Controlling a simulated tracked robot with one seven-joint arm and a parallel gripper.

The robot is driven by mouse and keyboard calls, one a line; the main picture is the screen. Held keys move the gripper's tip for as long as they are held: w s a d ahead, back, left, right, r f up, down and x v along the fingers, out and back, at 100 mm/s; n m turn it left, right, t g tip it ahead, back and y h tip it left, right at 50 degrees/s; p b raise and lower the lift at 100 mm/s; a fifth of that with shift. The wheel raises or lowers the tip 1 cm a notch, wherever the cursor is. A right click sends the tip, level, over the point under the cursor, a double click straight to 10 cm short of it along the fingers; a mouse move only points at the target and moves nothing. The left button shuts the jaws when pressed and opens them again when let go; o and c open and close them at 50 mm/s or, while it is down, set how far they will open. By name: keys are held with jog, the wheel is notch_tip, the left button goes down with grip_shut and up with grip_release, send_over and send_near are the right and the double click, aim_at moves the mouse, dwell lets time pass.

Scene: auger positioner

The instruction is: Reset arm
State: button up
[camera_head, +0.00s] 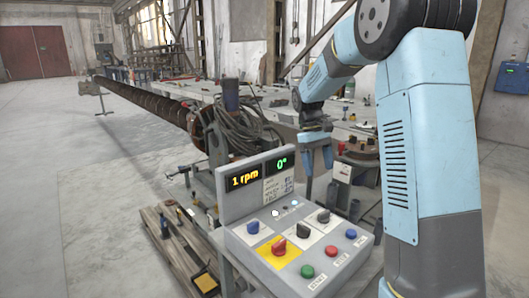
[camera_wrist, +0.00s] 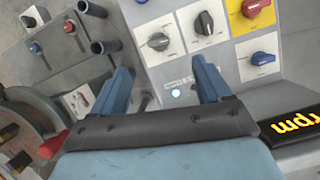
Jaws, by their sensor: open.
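My blue arm hangs on the right in the head view. My gripper (camera_head: 318,170) points down beyond the control console, with its fingers apart and nothing between them. In the wrist view, my gripper (camera_wrist: 162,82) shows two blue fingers spread open. The grey control console (camera_head: 234,238) has a display (camera_head: 259,172) reading "1 rpm" and "0°". On its sloped top are several black knobs (camera_head: 303,230), a blue knob, a red knob (camera_head: 279,245) on a yellow plate and coloured buttons. Knobs also show in the wrist view, including a black knob (camera_wrist: 158,41). No finger visibly touches a knob.
A long dark auger (camera_head: 150,105) runs back left beside a long workbench (camera_head: 205,88). A coil of cable (camera_head: 241,125) hangs behind the console. A pallet (camera_head: 172,238) with tools lies on the floor at left. The left floor is largely clear.

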jog(key=s+r+m+t+y, duration=0.1)
jog(key=s+r+t, duration=0.3)
jog(key=s, duration=1.1)
jog(key=s+r+m+t, duration=0.4)
jog(key=s+t, duration=0.1)
jog(key=s, duration=1.1)
jog(key=shift+a+r+y, duration=0.25)
jog(key=shift+r+y, duration=0.1)
jog(key=shift+y, duration=0.05)
